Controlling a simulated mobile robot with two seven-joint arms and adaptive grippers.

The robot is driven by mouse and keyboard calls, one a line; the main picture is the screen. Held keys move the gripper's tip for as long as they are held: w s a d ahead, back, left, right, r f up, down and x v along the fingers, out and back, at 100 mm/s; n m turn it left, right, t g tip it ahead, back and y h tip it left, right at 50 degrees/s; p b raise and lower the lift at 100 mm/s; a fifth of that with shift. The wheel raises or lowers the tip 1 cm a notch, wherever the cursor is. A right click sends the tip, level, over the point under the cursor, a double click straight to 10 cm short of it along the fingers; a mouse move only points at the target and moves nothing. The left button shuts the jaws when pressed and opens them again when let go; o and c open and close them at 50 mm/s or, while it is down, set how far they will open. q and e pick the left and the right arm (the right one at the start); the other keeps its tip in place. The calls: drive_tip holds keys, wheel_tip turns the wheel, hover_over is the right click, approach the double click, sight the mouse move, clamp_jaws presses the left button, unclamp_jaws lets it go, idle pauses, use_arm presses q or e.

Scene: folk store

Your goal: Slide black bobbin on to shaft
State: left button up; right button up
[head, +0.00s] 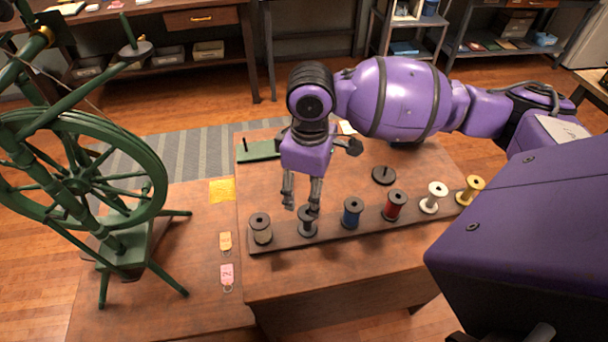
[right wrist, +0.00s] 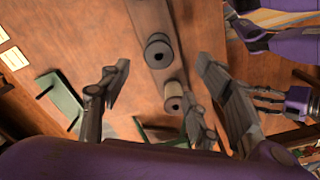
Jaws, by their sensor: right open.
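The black bobbin (head: 307,222) stands upright on a long dark rack (head: 335,234), second from the left. In the right wrist view the bobbin (right wrist: 157,50) shows between and beyond the open fingers (right wrist: 162,62), with nothing held. A green block with a short dark upright shaft (head: 258,150) lies at the table's far left edge. A black disc with a post (head: 384,175) sits behind the rack. What looks like my left gripper (right wrist: 270,105) shows at the right of the wrist view, its jaws unclear.
A tan bobbin (head: 260,229) stands left of the black one; blue (head: 352,213), red (head: 394,205), white (head: 433,198) and yellow (head: 470,191) ones stand right. A green spinning wheel (head: 75,187) is at left. Tags (head: 226,241) lie left of the rack. The table's front is clear.

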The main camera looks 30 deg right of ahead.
sight(308, 209)
wheel_tip(308, 209, down, 4)
drive_tip(key=shift+b, duration=0.9)
drive_tip(key=shift+f, duration=0.25)
wheel_tip(308, 209, down, 2)
drive_tip(key=shift+w+f, duration=0.1)
drive_tip(key=shift+f, duration=0.5)
use_arm(q)
drive_tip(key=shift+w+a+f, duration=0.3)
drive_tip(key=shift+w+f, duration=0.25)
drive_tip(key=shift+f, duration=0.05)
use_arm(e)
drive_tip(key=shift+f, duration=0.1)
drive_tip(key=c, duration=1)
use_arm(q)
drive_tip(key=shift+a, duration=0.1)
drive_tip(key=shift+w, duration=0.1)
